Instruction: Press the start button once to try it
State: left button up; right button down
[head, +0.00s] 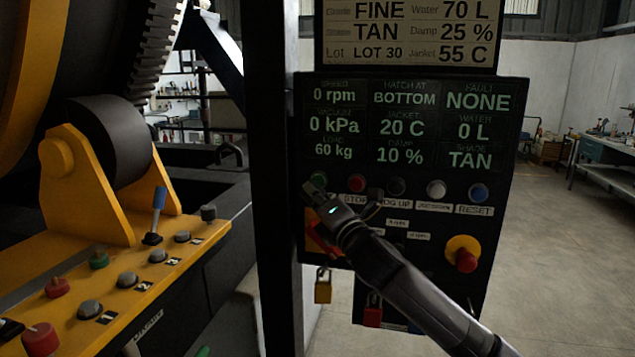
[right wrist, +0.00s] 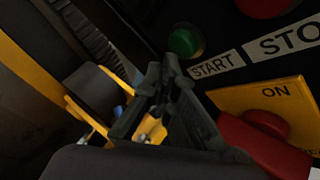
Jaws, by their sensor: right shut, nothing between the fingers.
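The green start button (head: 319,179) is at the left end of the button row on the black control panel (head: 512,120). In the right wrist view the button (right wrist: 185,42) shows whole above its START label (right wrist: 215,65). My right gripper (head: 309,188) is shut and empty, its tips just below and left of the button in the head view. The display reads 0 rpm and fault NONE. My left gripper is not in view.
A red stop button (head: 356,183) is close to the right. Below are a red switch on a yellow plate (right wrist: 240,98), a yellow padlock (head: 323,287) and a red-and-yellow emergency knob (head: 464,255). A dark post (head: 272,150) stands left of the panel.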

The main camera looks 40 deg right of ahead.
jog(key=shift+w+d, duration=0.4)
jog(key=shift+d, duration=0.1)
dwell(0.8)
jog(key=shift+a, duration=0.1)
jog(key=shift+s+a, duration=0.55)
jog(key=shift+a, duration=0.1)
jog(key=shift+s+a+p, duration=0.35)
jog(key=shift+s+a, duration=1.3)
jog(key=shift+a, duration=0.15)
jog(key=shift+f, duration=0.1)
